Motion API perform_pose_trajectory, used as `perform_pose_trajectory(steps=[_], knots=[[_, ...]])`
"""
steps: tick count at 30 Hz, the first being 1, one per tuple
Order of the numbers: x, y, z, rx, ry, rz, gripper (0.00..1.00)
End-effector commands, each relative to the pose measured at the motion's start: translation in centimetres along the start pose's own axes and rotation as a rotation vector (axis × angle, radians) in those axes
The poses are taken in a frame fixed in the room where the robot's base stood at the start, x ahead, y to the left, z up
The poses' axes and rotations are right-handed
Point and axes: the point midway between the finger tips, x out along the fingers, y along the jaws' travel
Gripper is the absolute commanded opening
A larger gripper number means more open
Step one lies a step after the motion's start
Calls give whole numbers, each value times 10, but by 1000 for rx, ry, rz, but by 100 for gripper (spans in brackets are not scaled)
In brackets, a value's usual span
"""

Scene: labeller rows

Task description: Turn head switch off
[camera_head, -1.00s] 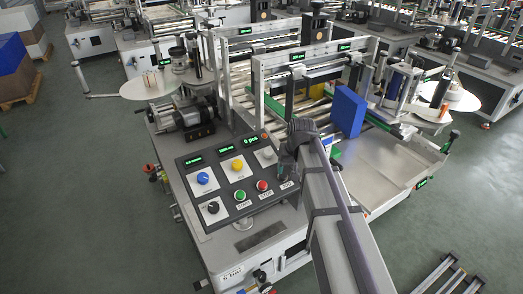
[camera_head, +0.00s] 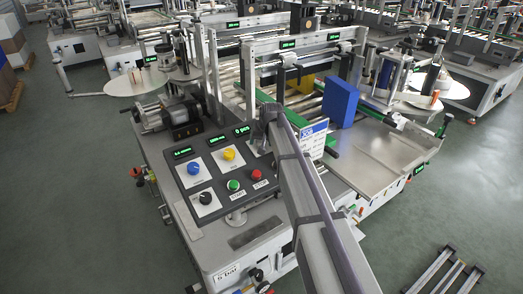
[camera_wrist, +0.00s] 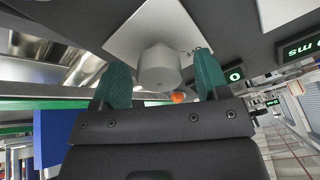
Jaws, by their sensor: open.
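In the wrist view, a light grey knob (camera_wrist: 158,68) stands on a white plate (camera_wrist: 128,32) with partly readable lettering. My gripper (camera_wrist: 163,77) is open, with one teal fingertip on each side of the knob. I cannot tell whether either finger touches it. In the head view, my arm covers this knob at the right of the grey control panel (camera_head: 178,168). The panel also shows a blue knob (camera_head: 194,168), a yellow knob (camera_head: 229,155), a black knob (camera_head: 205,198), a green button (camera_head: 233,185) and a red button (camera_head: 257,174).
A blue box (camera_head: 340,102) stands on the conveyor behind the panel, with a white sign (camera_head: 312,138) nearer. Lit green displays (camera_head: 182,151) line the panel's top. A metal side table (camera_head: 385,160) lies to the right. The floor (camera_head: 90,215) at left is clear.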

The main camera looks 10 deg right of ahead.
Motion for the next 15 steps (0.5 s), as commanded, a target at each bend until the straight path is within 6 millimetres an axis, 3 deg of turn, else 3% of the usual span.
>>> perform_pose_trajectory(steps=[7,15], knots=[[0,0,0,0,0,0,68],[0,0,0,0,0,0,42]])
